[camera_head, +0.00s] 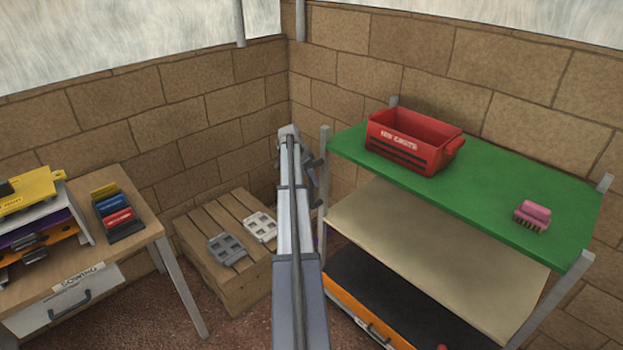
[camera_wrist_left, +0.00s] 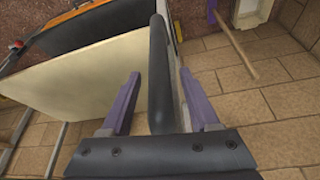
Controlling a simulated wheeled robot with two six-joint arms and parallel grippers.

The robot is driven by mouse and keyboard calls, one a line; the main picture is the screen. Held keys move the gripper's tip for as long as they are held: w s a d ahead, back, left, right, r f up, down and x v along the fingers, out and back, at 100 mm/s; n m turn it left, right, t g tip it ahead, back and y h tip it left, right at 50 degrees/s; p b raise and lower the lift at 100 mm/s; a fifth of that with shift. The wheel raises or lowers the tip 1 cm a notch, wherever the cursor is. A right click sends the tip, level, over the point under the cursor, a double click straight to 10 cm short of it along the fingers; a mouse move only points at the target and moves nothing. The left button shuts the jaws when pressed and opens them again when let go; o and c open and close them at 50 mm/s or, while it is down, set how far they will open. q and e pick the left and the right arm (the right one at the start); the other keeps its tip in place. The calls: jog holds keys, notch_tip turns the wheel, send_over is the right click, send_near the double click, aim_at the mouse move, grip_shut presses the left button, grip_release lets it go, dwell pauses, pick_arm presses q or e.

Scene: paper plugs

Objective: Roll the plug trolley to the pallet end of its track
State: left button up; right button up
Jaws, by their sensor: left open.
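A rack with a green top (camera_head: 480,190), a beige middle shelf (camera_head: 440,250) and grey posts stands at the right. It may be the plug trolley, but its wheels and any track are hidden. In the left wrist view its beige shelf (camera_wrist_left: 85,80) shows beside a dark upright bar (camera_wrist_left: 158,40), which looks like a handle. My left gripper (camera_head: 312,180) is at the rack's left end, partly hidden by my arm. Its purple fingers (camera_wrist_left: 160,76) are open, one on each side of the dark bar, with gaps visible. My right gripper is in neither view.
A red crate (camera_head: 410,143) and a pink brush-like block (camera_head: 532,216) sit on the green top. A slatted wooden crate or pallet (camera_head: 195,226) holds a grey and a white plate. A desk (camera_head: 140,227) stands left. Brick walls close off the back.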

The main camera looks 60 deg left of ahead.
pick_arm(q)
jog(key=p+v, duration=0.7)
jog(key=shift+s+r, duration=0.2)
jog(key=shift+r, duration=0.2)
jog(key=shift+f, duration=0.1)
